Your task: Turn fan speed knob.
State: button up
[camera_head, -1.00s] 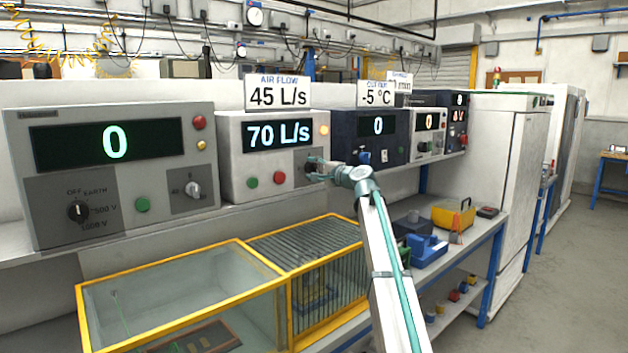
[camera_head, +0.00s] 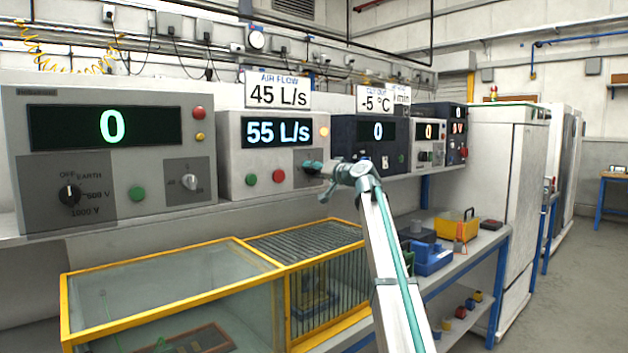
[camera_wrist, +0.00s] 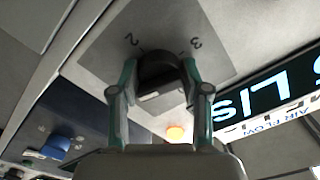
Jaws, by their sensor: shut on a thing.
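The fan speed knob (camera_wrist: 158,70) is dark and round, on a grey plate marked with numbers, 2 and 3 among them, in the wrist view. My gripper (camera_wrist: 160,80) is shut on it, one finger on each side. In the head view my gripper (camera_head: 318,168) is at the right of the white air flow unit (camera_head: 230,165), and it hides most of the knob. The unit's display (camera_head: 277,132) reads 55 L/s. The AIR FLOW sign (camera_head: 277,90) above it reads 45 L/s.
A green button (camera_head: 251,181) and a red button (camera_head: 279,176) sit left of my gripper. A grey unit (camera_head: 110,150) stands to the left and a dark blue unit (camera_head: 345,130) to the right. A yellow-framed glass enclosure (camera_head: 180,285) lies below the shelf.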

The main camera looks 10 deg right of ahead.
jog(key=n+b, duration=0.2)
jog(key=n, duration=0.1)
jog(key=shift+f+n+b, duration=0.15)
jog(key=shift+n+b, duration=0.15)
dwell(0.5)
jog(key=o, duration=1.1)
jog(key=shift+o, duration=0.2)
jog(key=v, duration=1.2)
dwell(0.8)
